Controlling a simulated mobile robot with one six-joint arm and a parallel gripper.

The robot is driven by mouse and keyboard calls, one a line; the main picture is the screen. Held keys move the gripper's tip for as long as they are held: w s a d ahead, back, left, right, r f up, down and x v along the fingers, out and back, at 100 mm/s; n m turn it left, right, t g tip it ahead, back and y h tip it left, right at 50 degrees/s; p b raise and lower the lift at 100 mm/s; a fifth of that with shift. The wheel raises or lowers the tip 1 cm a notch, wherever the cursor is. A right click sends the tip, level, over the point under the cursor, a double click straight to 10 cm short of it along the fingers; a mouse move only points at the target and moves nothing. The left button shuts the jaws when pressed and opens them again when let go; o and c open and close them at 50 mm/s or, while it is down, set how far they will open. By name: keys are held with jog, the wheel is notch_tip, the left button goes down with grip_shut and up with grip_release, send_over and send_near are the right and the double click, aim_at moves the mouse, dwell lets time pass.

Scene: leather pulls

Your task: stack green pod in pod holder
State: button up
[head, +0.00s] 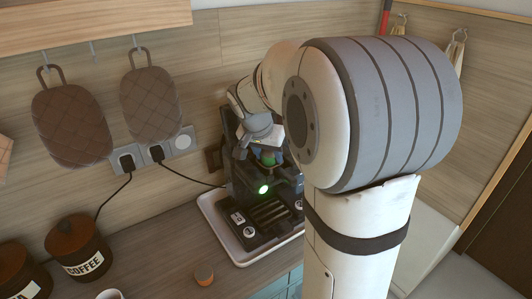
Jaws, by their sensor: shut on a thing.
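My gripper (264,147) is over the top of the dark coffee machine (262,190) in the head view, fingers pointing down. It is shut on a small green pod (268,158), which shows just below the fingers at the machine's upper part. The pod is small in the picture and partly covered by my gripper. I cannot make out the pod holder clearly, nor tell whether the pod touches it. My arm hides the right side of the machine.
The machine stands on a white tray (214,221). A small orange-topped pod (204,274) is on the counter in front of it. Brown canisters (77,247) and a white cup (110,295) stand at left. Power cords run to wall sockets.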

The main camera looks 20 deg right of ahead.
jog(key=shift+f, duration=0.2)
jog(key=shift+s+a+f+b, duration=0.1)
jog(key=shift+s+f+b, duration=0.3)
jog(key=shift+f+b, duration=0.45)
jog(key=o, duration=0.7)
jog(key=shift+c, duration=0.2)
jog(key=shift+r, duration=0.15)
jog(key=shift+r+p, duration=0.3)
jog(key=shift+p, duration=0.15)
jog(key=w+v, duration=0.1)
jog(key=v, duration=1.1)
jog(key=s+a+f+n+y, duration=0.2)
jog(key=s+f, duration=0.4)
jog(key=s, duration=0.3)
jog(key=s+a+f+n+y, duration=0.1)
jog(key=s+a+f+n, duration=0.3)
jog(key=s+n, duration=0.3)
jog(key=s+f, duration=0.1)
jog(key=s, duration=0.2)
jog(key=shift+a+f+t+y+b, duration=0.15)
jog(key=shift+f+t+y+b, duration=0.15)
jog(key=shift+f+y+b, duration=0.1)
jog(key=shift+s, duration=0.15)
